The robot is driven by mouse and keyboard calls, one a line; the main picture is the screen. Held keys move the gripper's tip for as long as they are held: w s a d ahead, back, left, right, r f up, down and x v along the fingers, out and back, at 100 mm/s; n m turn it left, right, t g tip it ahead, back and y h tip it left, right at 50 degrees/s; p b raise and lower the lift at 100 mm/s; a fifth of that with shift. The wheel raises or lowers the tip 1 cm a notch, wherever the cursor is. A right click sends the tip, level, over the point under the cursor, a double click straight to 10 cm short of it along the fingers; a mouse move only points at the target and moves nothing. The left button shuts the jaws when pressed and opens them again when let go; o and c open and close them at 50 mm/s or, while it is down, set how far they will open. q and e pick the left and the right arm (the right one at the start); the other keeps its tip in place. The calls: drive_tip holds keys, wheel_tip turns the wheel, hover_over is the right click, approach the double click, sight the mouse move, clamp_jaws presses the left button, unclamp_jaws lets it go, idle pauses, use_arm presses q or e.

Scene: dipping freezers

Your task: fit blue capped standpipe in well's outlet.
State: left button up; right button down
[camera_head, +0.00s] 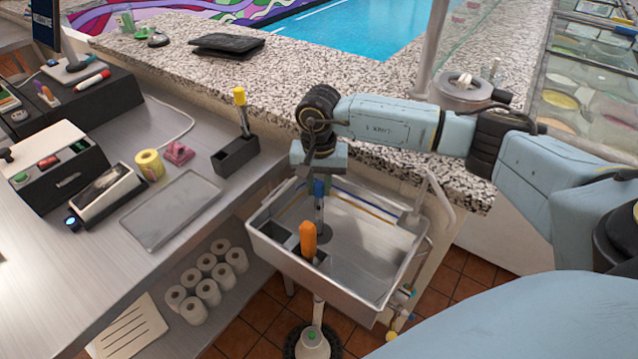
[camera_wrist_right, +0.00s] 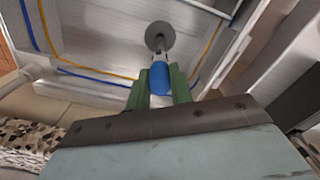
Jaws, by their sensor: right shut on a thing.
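The blue capped standpipe (camera_head: 319,204) stands about upright inside the steel well (camera_head: 364,244), near its back wall. Its blue cap is between the green fingers of my right gripper (camera_head: 319,178), which is shut on it from above. In the right wrist view the blue cap (camera_wrist_right: 160,74) sits between both fingertips. The pipe's lower end meets a round grey disc (camera_wrist_right: 160,37), which seems to be the outlet on the well floor. I cannot tell whether the pipe is seated or just above it. My left gripper is not in view.
An orange-handled item (camera_head: 308,238) stands in a dark holder at the well's front left. A yellow-topped item (camera_head: 240,97) stands in a black holder (camera_head: 236,157) on the left counter. A speckled stone ledge (camera_head: 290,75) runs behind the well. The well's right half is clear.

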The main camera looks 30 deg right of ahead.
drive_tip(key=shift+f+b, duration=1.2)
drive_tip(key=shift+f, duration=0.25)
drive_tip(key=c, duration=1.2)
unclamp_jaws()
drive_tip(key=shift+o, duration=0.2)
wheel_tip(320, 180, up, 14)
drive_tip(key=shift+f, duration=0.25)
